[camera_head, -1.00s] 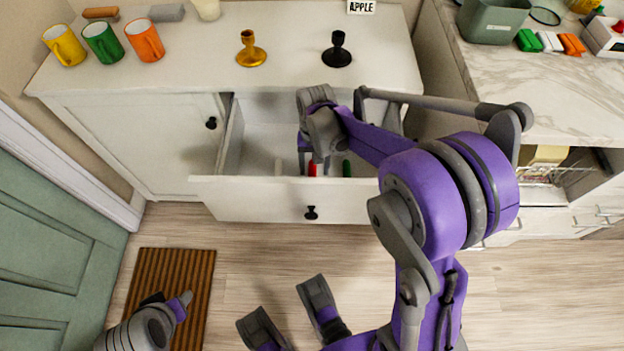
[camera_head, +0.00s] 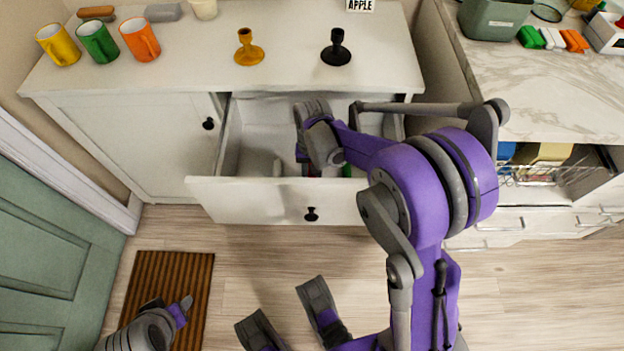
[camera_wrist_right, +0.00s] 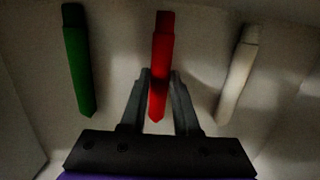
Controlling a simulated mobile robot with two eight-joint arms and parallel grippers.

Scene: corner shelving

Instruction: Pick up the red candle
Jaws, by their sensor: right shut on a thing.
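The red candle (camera_wrist_right: 160,65) is between the two fingers of my right gripper (camera_wrist_right: 160,88), which is shut on it. Its dark end points to the top of the wrist view. A green candle (camera_wrist_right: 78,62) lies to its left and a white candle (camera_wrist_right: 238,72) to its right, both apart from the fingers. In the head view my right gripper (camera_head: 309,165) reaches down into the open drawer (camera_head: 255,198), and my arm hides most of the red candle. I cannot tell whether it is clear of the drawer floor. My left gripper (camera_head: 168,303) is low at left, its fingers unclear.
The white cabinet top (camera_head: 200,65) carries mugs, a gold candle holder (camera_head: 248,50) and a black candle holder (camera_head: 336,50). The drawer's front and side walls surround my right gripper. A marble counter (camera_head: 540,90) stands at right. The wooden floor before the drawer is mostly clear.

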